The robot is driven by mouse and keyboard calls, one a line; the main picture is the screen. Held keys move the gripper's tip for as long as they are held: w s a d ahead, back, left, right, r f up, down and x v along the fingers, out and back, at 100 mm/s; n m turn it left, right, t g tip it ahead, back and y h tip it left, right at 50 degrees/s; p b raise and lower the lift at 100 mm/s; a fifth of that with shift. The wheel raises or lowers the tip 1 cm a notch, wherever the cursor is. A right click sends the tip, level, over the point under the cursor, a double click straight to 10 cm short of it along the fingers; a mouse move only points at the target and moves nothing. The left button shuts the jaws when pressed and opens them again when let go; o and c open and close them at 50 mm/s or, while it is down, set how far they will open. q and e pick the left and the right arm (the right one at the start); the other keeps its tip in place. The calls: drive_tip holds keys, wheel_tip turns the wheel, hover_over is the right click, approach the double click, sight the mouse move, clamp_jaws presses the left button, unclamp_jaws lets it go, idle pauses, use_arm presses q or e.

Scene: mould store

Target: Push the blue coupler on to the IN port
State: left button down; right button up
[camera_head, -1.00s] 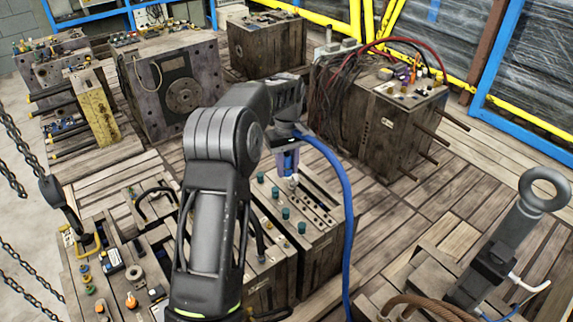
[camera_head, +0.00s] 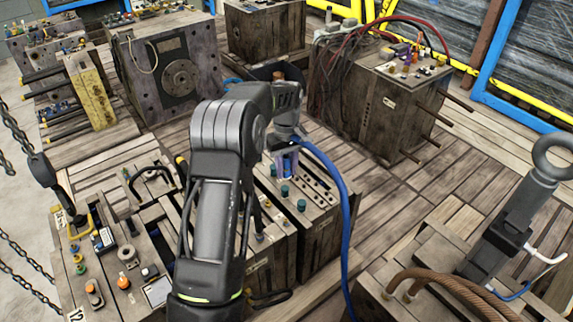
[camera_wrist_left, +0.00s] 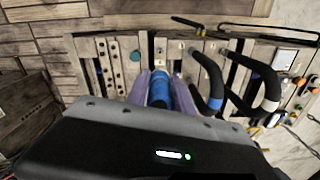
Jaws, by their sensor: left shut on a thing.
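My left gripper (camera_head: 287,168) is shut on the blue coupler (camera_head: 291,162), low over the top of the wooden-looking mould block in the middle (camera_head: 318,235). The coupler also shows in the left wrist view (camera_wrist_left: 160,92), between the two purplish fingers (camera_wrist_left: 160,85). A blue hose (camera_head: 342,200) runs from the gripper's right side down past the block. Teal caps (camera_head: 301,205) stand in a row on the block's top, close to the coupler. I cannot make out the IN port or whether the coupler touches it. My right gripper is not in view.
Black curved handles (camera_wrist_left: 208,80) stand right of the coupler in the wrist view. A block with cables (camera_head: 385,110) is behind right. A grey lifting eye (camera_head: 520,210) and brown hoses (camera_head: 440,285) are at front right. Bare plank floor (camera_head: 350,160) lies between.

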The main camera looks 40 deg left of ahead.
use_arm(q)
drive_tip(key=b, duration=1.3)
approach(287, 221)
wheel_tip(287, 221, down, 5)
drive_tip(key=shift+a+f, duration=0.15)
drive_tip(key=shift+f, duration=0.5)
idle(1.0)
drive_tip(key=shift+f+b, duration=0.3)
drive_tip(key=shift+b, duration=0.15)
drive_tip(key=shift+f+b, duration=0.5)
drive_tip(key=shift+f, duration=0.2)
idle(1.6)
drive_tip(key=c, duration=1)
unclamp_jaws()
drive_tip(key=shift+c, duration=0.2)
